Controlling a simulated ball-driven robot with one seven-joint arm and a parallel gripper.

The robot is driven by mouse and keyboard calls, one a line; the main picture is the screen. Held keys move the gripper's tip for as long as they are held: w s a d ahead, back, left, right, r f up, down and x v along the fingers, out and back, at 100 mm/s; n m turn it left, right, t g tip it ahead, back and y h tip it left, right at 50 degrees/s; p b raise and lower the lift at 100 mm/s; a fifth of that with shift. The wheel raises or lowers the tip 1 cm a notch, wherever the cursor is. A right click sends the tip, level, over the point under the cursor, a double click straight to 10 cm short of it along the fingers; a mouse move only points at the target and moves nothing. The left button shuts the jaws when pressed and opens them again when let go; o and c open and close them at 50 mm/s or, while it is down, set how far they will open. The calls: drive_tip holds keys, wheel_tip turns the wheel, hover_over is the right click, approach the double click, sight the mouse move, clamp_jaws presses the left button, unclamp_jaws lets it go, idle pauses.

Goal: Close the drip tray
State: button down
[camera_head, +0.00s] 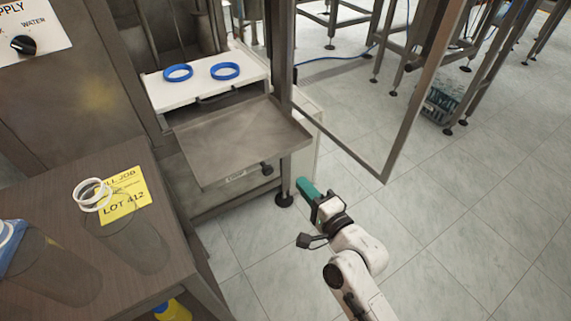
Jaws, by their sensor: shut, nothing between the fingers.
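The drip tray (230,140) is a shallow grey metal tray that sticks out of the machine, below a white shelf. A dark knob (266,168) and a small label are on its front face. My gripper (304,187), with teal fingers, is shut and empty. In the picture it is to the right of and below the tray's front right corner, apart from the tray. The tray's back end is hidden under the shelf.
Two blue rings (225,71) lie on the white shelf (170,98). An open framed door (385,150) stands at the right.

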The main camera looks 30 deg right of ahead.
sight(279, 156)
drive_tip(key=w, duration=0.9)
drive_tip(key=shift+w, duration=0.15)
